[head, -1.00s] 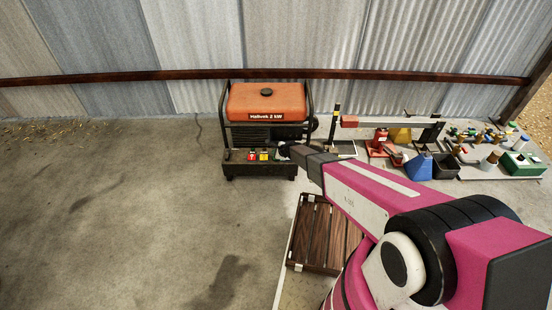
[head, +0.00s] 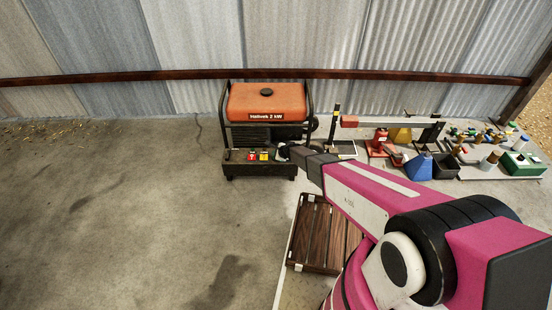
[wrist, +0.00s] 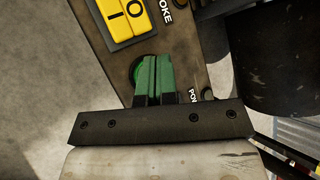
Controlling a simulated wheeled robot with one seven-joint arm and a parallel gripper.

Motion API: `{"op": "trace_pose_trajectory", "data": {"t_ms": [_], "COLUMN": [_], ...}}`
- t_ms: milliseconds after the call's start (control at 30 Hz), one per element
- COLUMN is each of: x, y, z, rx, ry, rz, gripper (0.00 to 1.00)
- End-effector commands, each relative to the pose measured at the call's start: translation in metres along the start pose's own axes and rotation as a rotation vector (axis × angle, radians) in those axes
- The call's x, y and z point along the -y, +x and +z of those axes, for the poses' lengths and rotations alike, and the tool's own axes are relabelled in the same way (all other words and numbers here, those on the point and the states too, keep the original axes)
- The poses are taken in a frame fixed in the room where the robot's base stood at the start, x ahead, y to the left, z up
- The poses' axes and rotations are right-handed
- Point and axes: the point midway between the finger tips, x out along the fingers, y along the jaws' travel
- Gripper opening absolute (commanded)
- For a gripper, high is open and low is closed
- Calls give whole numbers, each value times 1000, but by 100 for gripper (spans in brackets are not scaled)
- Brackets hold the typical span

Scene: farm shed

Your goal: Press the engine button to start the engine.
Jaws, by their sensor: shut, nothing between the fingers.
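The orange generator (head: 265,103) stands against the metal wall, with a dark control panel (head: 240,168) low on its front. In the head view my gripper (head: 283,151) is at the panel's right end.
A yellow I/O rocker (wrist: 127,20) sits beside the button, near lettering ending in "OKE". In the head view a red switch (head: 252,156) and a yellow switch (head: 264,156) show. A slatted wooden pallet (head: 322,238) lies below my arm. The floor at left is clear.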

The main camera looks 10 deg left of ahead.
Motion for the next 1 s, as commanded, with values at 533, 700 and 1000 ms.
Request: {"op": "trace_pose_trajectory", "data": {"t_ms": [533,700,1000], "x": [-3,-4,-4], "y": [4,5,6], "z": [-3,-4,-5], "rx": [0,0,0], "ry": [0,0,0], "rz": [0,0,0], "gripper": [0,0,0]}}
